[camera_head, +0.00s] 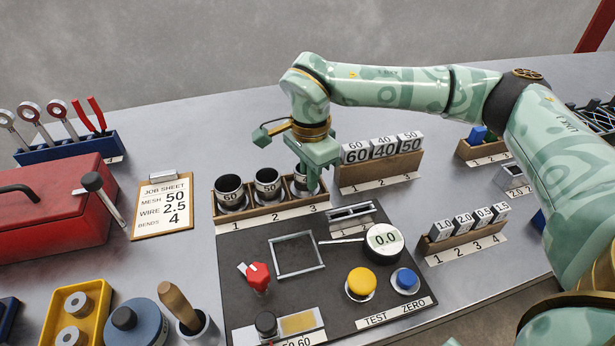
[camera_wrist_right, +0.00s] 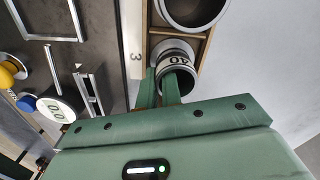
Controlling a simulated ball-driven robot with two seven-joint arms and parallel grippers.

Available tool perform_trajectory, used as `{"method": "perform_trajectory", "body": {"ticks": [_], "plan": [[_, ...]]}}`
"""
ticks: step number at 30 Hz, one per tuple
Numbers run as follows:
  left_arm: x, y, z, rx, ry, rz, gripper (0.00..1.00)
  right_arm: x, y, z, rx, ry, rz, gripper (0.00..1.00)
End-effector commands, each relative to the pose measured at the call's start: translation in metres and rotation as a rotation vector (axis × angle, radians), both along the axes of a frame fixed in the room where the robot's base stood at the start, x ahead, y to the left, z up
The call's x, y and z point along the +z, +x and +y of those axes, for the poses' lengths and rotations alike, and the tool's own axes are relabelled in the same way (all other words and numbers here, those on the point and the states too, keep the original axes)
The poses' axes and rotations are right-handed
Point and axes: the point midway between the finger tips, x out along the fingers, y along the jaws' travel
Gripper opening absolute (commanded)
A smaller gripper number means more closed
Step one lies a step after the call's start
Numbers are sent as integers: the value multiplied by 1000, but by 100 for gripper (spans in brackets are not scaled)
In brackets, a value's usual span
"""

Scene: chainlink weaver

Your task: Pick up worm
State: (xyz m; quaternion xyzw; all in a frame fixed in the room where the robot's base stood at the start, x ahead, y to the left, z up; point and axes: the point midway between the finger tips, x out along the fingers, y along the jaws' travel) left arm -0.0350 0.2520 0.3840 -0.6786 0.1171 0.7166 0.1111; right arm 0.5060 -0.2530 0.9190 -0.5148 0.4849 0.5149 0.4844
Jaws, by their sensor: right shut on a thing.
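Three dark metal cup-like worms stand in a wooden rack (camera_head: 262,219) with slots marked 1, 2 and 3. The worm in slot 1 (camera_head: 231,195) and the worm in slot 2 (camera_head: 268,186) stand free. My right gripper (camera_head: 309,184) is down at slot 3, shut on the wall of the third worm (camera_head: 299,187), which partly hides behind it. In the right wrist view, the fingers (camera_wrist_right: 161,90) straddle the rim of this worm (camera_wrist_right: 179,58), marked 40, one finger inside it. It appears to sit in the rack. My left gripper is out of view.
A dark plate (camera_head: 320,295) with a dial, buttons and a red knob lies in front of the rack. A block rack (camera_head: 382,172) stands close on the right. A job sheet (camera_head: 163,207) and red toolbox (camera_head: 55,215) are left.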

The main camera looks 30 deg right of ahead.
Motion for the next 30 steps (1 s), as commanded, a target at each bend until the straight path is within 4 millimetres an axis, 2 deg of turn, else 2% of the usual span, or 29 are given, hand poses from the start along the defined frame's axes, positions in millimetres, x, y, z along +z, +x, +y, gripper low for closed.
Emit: {"method": "perform_trajectory", "body": {"ticks": [5,8,16,18,24,30], "plan": [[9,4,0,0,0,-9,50,20,1,0,-1,0,-7,0],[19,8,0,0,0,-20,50,40,0,0,-1,0,-8,0],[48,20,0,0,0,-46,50,103,-56,7,3,0,-8,0],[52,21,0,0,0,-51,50,109,-77,10,4,0,-5,0],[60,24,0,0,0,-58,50,124,-118,16,3,0,-4,0],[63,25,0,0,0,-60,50,130,-136,18,-1,1,-2,0]]}}
